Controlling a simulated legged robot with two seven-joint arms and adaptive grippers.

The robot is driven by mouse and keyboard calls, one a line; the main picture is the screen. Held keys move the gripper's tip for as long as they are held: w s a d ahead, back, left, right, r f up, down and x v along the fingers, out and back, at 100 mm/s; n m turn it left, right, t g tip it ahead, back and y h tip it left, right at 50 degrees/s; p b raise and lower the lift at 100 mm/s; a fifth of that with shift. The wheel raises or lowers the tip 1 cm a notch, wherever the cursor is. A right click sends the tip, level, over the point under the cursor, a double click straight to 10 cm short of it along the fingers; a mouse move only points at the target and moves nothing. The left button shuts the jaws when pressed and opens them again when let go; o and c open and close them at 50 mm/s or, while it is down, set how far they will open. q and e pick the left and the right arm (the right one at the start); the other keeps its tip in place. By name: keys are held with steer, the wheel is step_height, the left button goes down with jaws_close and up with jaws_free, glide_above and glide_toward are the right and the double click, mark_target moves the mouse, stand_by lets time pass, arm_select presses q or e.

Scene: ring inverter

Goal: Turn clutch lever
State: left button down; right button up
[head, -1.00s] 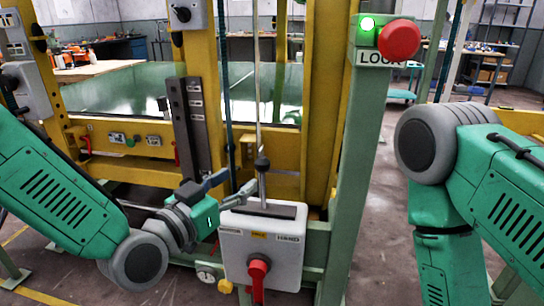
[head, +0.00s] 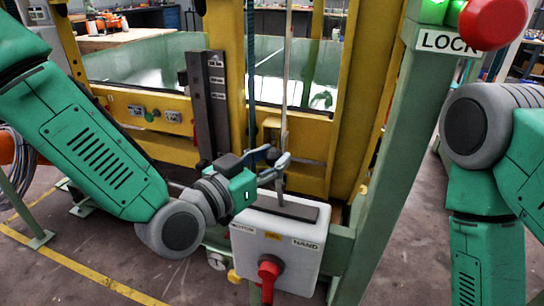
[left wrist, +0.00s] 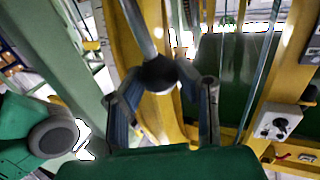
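The clutch lever is a thin upright rod with a round black knob (left wrist: 160,73). It rises from the slot on top of a light grey box (head: 272,236) marked MOTOR and HAND. My left gripper (head: 277,163) is at the lever just above the box. In the left wrist view, my left gripper's fingers (left wrist: 162,82) stand on both sides of the knob and their tips appear to press on it. In the head view the fingers largely hide the knob. My right arm shows at the right edge, but its gripper is out of view.
A red-handled switch (head: 268,270) is on the box front. A green post (head: 385,150) with a LOCK sign (head: 449,41), green light and red button (head: 493,22) stands right of the box. Yellow frame beams (head: 228,70) and a dark vertical plate (head: 208,100) stand behind.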

arm_select(q)
steer(key=shift+w+d+f+n, duration=0.3)
steer(key=shift+w+f+n, duration=0.05)
steer(key=shift+n, duration=0.05)
steer(key=a+n, duration=0.1)
steer(key=a+n+b, duration=0.1)
steer(key=w+a+f+n+t+b, duration=0.1)
steer(key=shift+n+h, duration=0.3)
steer(key=shift+h, duration=0.1)
steer(key=shift+a+f+n+t+b, duration=0.2)
steer(key=shift+n+t+b, duration=0.2)
steer(key=shift+n, duration=0.1)
arm_select(e)
steer(key=f, duration=0.1)
steer(key=d+f, duration=0.1)
steer(key=f, duration=0.1)
steer(key=shift+d+f, duration=0.25)
steer(key=shift+d, duration=0.15)
arm_select(q)
steer(key=shift+d, duration=0.1)
steer(key=c, duration=1.3)
jaws_free()
steer(key=shift+o, duration=0.6)
steer(key=shift+a+r, duration=0.15)
steer(key=shift+a, duration=0.3)
arm_select(e)
steer(key=shift+a+r, duration=0.1)
steer(key=shift+a, duration=0.15)
